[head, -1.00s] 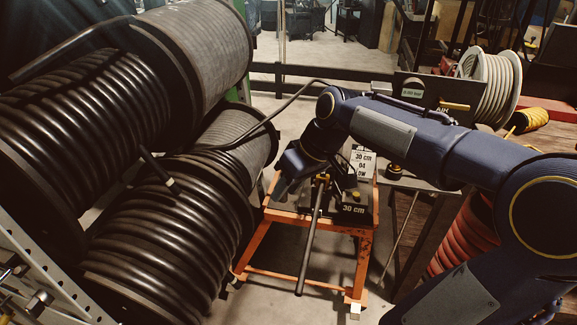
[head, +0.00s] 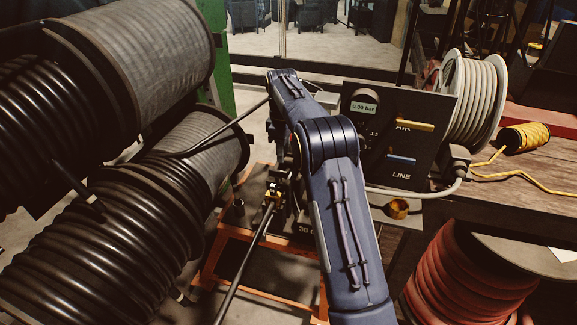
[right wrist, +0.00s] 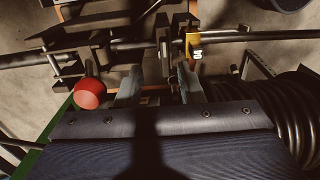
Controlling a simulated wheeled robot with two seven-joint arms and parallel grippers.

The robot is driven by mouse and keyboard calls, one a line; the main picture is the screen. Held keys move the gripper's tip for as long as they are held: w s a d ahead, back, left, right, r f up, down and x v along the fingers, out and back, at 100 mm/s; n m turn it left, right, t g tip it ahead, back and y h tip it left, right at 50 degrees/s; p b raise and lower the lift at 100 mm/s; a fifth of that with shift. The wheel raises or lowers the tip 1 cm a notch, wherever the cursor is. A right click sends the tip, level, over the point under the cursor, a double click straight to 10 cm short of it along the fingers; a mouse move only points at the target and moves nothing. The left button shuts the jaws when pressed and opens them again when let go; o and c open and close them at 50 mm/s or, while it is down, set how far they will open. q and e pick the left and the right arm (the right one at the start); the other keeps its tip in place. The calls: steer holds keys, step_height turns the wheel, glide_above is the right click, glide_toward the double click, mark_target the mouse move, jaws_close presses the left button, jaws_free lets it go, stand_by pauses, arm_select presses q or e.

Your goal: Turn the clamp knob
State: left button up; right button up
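My right gripper (right wrist: 158,84) shows in the right wrist view as two grey fingers spread apart, with nothing clearly held between them. A red round knob (right wrist: 90,94) lies just left of the fingers, apart from them; I cannot tell if it is the clamp knob. Beyond the fingertips is a dark clamp fixture (right wrist: 163,42) with a yellow numbered part (right wrist: 193,46). A black hose (right wrist: 250,35) runs across there. In the head view, the hose (head: 240,270) extends down-left from the brass-coloured fitting (head: 272,192). My right arm hides much of the fixture. My left gripper is out of view.
Large reels of black hose (head: 85,245) fill the left. The orange stand (head: 210,265) is under the fixture. A dark panel (head: 400,140) with a gauge and AIR and LINE levers stands right of my arm. A red hose coil (head: 465,280) is at lower right.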

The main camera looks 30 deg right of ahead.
mark_target(280, 171)
steer(key=f, duration=0.4)
steer(key=a+f, duration=0.1)
steer(key=f, duration=0.1)
steer(key=shift+f, duration=0.4)
jaws_close()
